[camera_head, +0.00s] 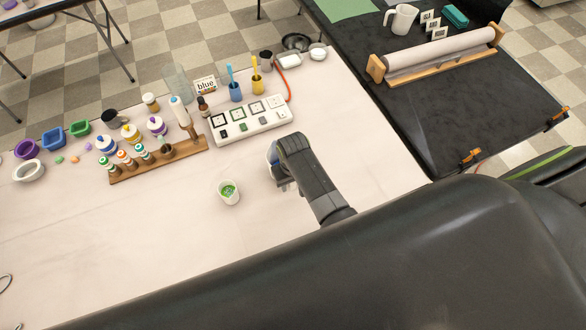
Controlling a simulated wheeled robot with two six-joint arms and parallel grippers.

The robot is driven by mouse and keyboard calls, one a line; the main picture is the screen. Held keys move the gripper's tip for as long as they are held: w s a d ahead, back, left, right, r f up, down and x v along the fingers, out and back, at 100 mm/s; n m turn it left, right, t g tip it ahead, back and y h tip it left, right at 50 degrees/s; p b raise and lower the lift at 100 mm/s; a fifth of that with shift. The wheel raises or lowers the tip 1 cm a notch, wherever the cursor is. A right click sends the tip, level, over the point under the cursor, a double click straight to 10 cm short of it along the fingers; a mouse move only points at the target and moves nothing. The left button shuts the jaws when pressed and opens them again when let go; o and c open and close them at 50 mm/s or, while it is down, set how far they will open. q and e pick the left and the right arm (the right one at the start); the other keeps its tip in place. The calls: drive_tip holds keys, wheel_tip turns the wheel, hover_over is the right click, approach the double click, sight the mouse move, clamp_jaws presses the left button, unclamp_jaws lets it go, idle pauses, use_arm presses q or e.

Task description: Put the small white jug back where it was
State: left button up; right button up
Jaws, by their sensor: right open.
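A small white vessel with green contents (228,194), which looks like the small white jug, stands upright on the pale table (130,240). No handle can be made out on it. My right gripper (281,183) is open, to the right of this vessel and apart from it, with nothing seen between its fingers. A larger white jug with a handle (402,20) stands on the black table (440,120) at the upper right. My left gripper is not in view.
A wooden rack with small bottles (160,160) and a white panel with square cards (250,121) lie behind the vessel. Coloured bowls (52,138) line the far left edge. A paper roll on a wooden stand (440,53) is on the black table. The pale table's front is mostly clear.

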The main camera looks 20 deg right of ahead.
wheel_tip(320, 180, up, 10)
drive_tip(key=shift+f, duration=0.2)
idle(0.6)
